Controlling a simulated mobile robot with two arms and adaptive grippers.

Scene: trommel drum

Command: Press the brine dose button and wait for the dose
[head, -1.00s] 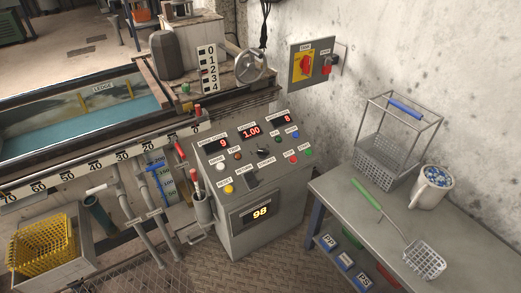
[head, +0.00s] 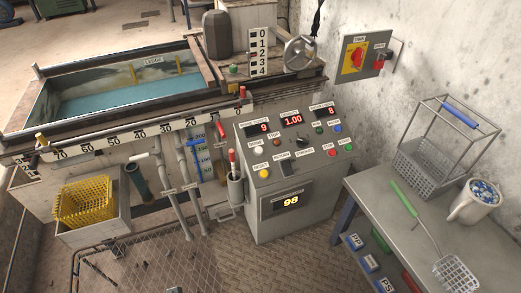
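The grey control console (head: 262,225) stands in the middle of the head view. Its sloped panel carries three red displays, reading 9 (head: 263,127), 1.00 (head: 292,120) and 8 (head: 322,112). A white button (head: 258,150) sits below the left display; its label is too small to read surely, so I cannot tell whether it is the brine dose button. A yellow button (head: 264,174), a black selector, and green, blue and red buttons share the panel. A lower display (head: 291,202) reads 98. Neither of my grippers is in view; nothing touches the panel.
A long tank (head: 130,92) of blue-green liquid stands at the left, with pipes below it. A yellow basket (head: 84,201) is at lower left. A grey bench (head: 412,222) with a wire basket, mug and green-handled scoop stands right. The floor before the console is clear.

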